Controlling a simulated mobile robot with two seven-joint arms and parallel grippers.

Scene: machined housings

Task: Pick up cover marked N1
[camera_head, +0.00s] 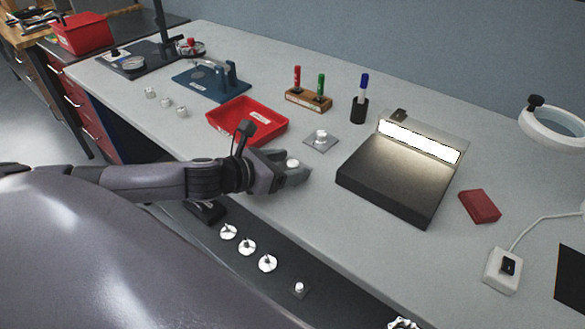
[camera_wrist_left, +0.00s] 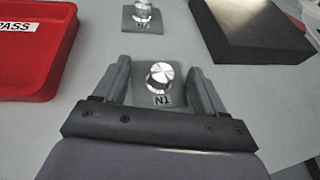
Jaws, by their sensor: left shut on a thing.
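The cover marked N1 (camera_wrist_left: 158,82) is a grey plate with a round silver knob, and its label shows below the knob in the left wrist view. My left gripper (camera_wrist_left: 160,88) is shut on it, with one finger on each side of the plate. In the head view my left gripper (camera_head: 292,172) is over the front part of the bench, and the cover's pale knob (camera_head: 292,163) shows between the fingers. I cannot tell whether the plate touches the bench. A second, similar cover (camera_head: 320,139) lies farther back on the bench; its label is hard to read.
A red tray (camera_head: 247,122) stands to the left of the second cover, and a black box with a lit panel (camera_head: 395,180) to the right. Marker holders (camera_head: 309,100) stand behind. Several knobbed parts (camera_head: 247,247) lie below the bench's front edge. A red block (camera_head: 480,206) lies at right.

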